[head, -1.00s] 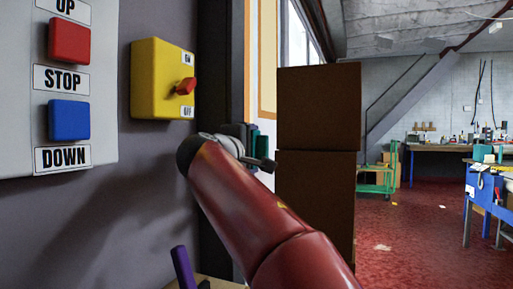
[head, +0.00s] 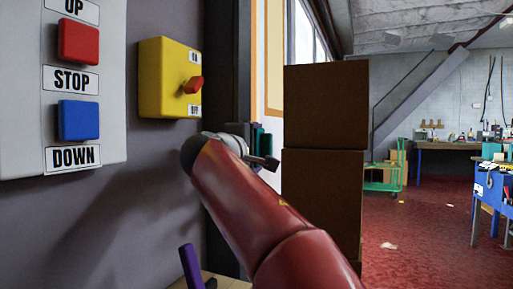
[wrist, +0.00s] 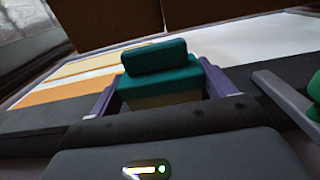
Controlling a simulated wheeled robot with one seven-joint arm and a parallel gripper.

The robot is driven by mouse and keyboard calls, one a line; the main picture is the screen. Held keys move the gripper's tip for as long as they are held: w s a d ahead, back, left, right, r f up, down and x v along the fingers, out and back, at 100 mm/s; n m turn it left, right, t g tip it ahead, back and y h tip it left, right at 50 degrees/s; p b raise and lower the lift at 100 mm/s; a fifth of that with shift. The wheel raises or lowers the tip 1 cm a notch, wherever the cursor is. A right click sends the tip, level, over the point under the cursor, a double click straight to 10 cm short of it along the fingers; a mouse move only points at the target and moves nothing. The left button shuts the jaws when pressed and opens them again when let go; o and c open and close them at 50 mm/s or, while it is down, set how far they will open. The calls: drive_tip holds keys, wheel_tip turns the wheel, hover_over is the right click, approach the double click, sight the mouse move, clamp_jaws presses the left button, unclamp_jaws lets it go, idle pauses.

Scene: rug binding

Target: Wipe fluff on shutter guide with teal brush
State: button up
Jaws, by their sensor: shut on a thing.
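The teal brush (wrist: 160,82) is held between the two purple fingers of my gripper (wrist: 158,88) in the wrist view. My gripper is shut on it. In the head view the brush (head: 263,138) shows as a small teal block, partly hidden behind my gripper (head: 250,136) and wrist. A dark upright strip (head: 229,60), which looks like the shutter guide, runs down the wall's edge just left of the gripper. I cannot tell whether the brush touches it. I can make out no fluff in either view.
A grey panel (head: 20,100) with red and blue buttons and a yellow switch box (head: 157,78) are on the left wall. Stacked brown boxes (head: 325,108) stand right of the gripper. A purple upright piece (head: 191,267) is below. Red floor (head: 420,225) is open at right.

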drive_tip(key=shift+w+a+p, duration=0.15)
drive_tip(key=shift+a+p, duration=0.15)
drive_tip(key=shift+a, duration=0.2)
drive_tip(key=shift+w, duration=0.15)
drive_tip(key=shift+p+x, duration=0.85)
drive_tip(key=shift+x, duration=0.55)
drive_tip(key=shift+w+d, duration=0.2)
drive_tip(key=shift+w, duration=0.25)
drive_tip(key=shift+a, duration=0.1)
drive_tip(key=shift+b+v, duration=0.55)
drive_tip(key=shift+v, duration=0.65)
drive_tip(key=shift+b+v, duration=0.3)
drive_tip(key=shift+v, duration=0.5)
